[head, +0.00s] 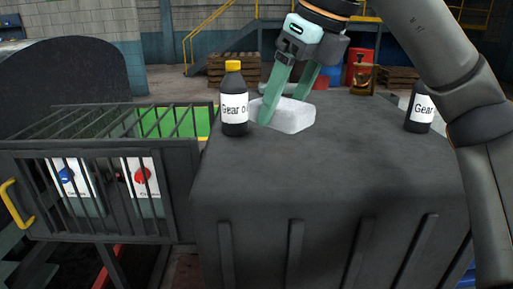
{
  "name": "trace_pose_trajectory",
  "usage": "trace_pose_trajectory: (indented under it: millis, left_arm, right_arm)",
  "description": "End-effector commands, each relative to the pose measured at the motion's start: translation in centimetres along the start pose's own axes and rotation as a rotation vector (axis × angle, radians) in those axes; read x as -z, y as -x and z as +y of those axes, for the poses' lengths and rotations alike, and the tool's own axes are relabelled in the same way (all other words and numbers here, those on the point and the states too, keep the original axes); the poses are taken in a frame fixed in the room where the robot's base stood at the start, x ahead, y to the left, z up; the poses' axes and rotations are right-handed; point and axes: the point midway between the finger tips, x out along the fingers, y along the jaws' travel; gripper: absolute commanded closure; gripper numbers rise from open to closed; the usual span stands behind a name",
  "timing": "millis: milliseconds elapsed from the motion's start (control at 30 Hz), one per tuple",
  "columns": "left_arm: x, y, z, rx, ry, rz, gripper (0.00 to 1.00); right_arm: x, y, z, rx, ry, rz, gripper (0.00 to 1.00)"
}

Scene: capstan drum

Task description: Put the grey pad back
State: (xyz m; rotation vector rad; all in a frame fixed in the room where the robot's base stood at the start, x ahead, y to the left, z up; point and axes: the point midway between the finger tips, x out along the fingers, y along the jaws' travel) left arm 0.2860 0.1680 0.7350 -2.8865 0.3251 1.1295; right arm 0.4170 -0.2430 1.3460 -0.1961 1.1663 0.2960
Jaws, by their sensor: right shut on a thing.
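The grey pad (296,118), a pale rounded block, is at the far left part of the dark box top, just right of a Gear oil bottle. My right gripper (282,110) comes down from above, with its green fingers on either side of the pad and shut on it. I cannot tell whether the pad touches the top or is slightly above it. My left gripper is not in view.
A black Gear oil bottle (234,106) with a yellow cap stands close left of the pad. Another bottle (419,112) stands at the right by my arm. A barred cage (98,150) with blue and red knobs is at left. The front of the box top (330,180) is clear.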

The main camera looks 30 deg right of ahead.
Motion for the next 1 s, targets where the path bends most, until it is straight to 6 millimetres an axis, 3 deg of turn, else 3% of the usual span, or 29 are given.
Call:
trace_pose_trajectory:
  millis: [167, 400, 700, 867, 1000]
  left_arm:
    - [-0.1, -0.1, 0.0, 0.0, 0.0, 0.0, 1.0]
    - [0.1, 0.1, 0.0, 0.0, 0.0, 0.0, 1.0]
    - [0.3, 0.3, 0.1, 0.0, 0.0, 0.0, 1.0]
    - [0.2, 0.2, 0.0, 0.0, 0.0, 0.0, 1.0]
    - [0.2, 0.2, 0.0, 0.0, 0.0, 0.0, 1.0]
  right_arm:
    - [-3.0, -3.7, -1.7, -0.006, -0.001, 0.007, 0.68]
    - [-4.1, -8.2, -3.1, 0.001, 0.0, 0.001, 0.68]
    - [-4.7, -10.5, -3.8, 0.001, 0.0, 0.001, 0.68]
    - [-3.6, -12.8, -3.8, 0.002, -0.001, 0.001, 0.68]
    - [-3.5, -13.1, -3.7, 0.001, -0.001, -0.003, 0.68]
